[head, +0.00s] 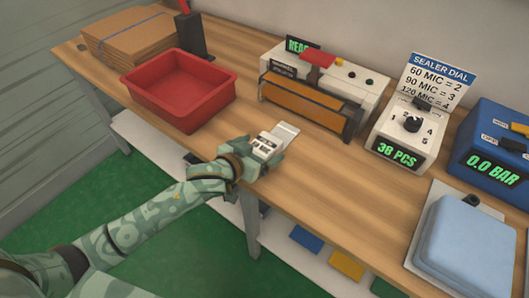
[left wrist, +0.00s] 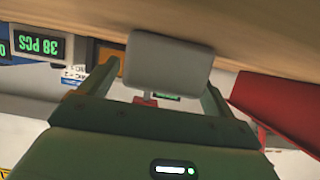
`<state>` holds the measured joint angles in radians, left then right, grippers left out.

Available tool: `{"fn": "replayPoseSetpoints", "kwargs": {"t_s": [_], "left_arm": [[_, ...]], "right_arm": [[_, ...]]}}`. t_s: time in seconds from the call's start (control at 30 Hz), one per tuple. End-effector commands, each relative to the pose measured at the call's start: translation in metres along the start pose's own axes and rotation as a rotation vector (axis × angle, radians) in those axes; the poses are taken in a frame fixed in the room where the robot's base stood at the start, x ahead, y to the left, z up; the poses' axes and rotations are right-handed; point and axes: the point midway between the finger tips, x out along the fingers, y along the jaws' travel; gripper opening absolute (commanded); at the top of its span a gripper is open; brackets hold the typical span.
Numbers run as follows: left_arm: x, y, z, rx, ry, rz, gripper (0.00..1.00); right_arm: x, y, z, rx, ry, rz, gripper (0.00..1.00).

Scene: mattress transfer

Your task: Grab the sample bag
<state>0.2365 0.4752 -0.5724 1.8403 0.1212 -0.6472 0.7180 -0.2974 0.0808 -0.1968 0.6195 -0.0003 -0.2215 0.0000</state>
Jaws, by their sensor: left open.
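A small pale flat packet (head: 288,131), which looks like the sample bag, lies at the front edge of the wooden table, just beyond my left gripper (head: 258,157). In the left wrist view, a grey rounded rectangle (left wrist: 168,62), apparently the same packet, shows between the two green fingers of my left gripper (left wrist: 161,76). The fingers are spread, one on each side of it. I cannot tell whether either finger touches it. My gripper hides part of the packet in the head view. My right gripper is not in view.
A red tray (head: 180,92) stands left of the packet and a sealer with an orange front (head: 305,101) behind it. A dial box (head: 405,140), a blue gauge box (head: 490,150) and a light-blue pad (head: 468,238) stand to the right. Cardboard (head: 130,38) lies back left.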

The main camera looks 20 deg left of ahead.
Motion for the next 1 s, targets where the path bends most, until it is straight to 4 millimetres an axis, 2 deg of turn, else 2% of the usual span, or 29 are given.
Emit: {"fn": "replayPoseSetpoints", "kwargs": {"t_s": [0.1,0.3,0.37,0.5,0.57,0.6,0.8,1.0], "left_arm": [[0.009,0.0,0.0,0.0,0.0,0.001,0.89],[0.009,0.0,-0.001,0.0,0.0,0.001,0.89],[0.009,0.0,-0.001,0.0,0.0,0.0,0.75],[0.009,0.0,-0.001,0.0,0.0,0.0,0.38],[0.009,0.0,-0.001,0.0,0.001,0.0,0.38],[0.009,0.0,-0.001,0.0,0.001,0.0,0.34],[0.008,0.0,-0.003,0.0,0.001,0.0,0.34],[0.001,0.0,-0.022,-0.001,0.004,0.0,0.34]], "right_arm": [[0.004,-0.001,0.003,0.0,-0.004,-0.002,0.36],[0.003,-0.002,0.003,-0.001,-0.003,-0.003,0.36],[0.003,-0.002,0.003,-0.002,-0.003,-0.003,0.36],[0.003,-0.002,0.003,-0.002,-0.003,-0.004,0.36],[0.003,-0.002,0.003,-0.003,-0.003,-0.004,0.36],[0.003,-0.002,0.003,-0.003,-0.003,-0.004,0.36],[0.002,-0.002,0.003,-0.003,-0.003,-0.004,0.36],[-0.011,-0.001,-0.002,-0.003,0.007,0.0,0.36]]}}
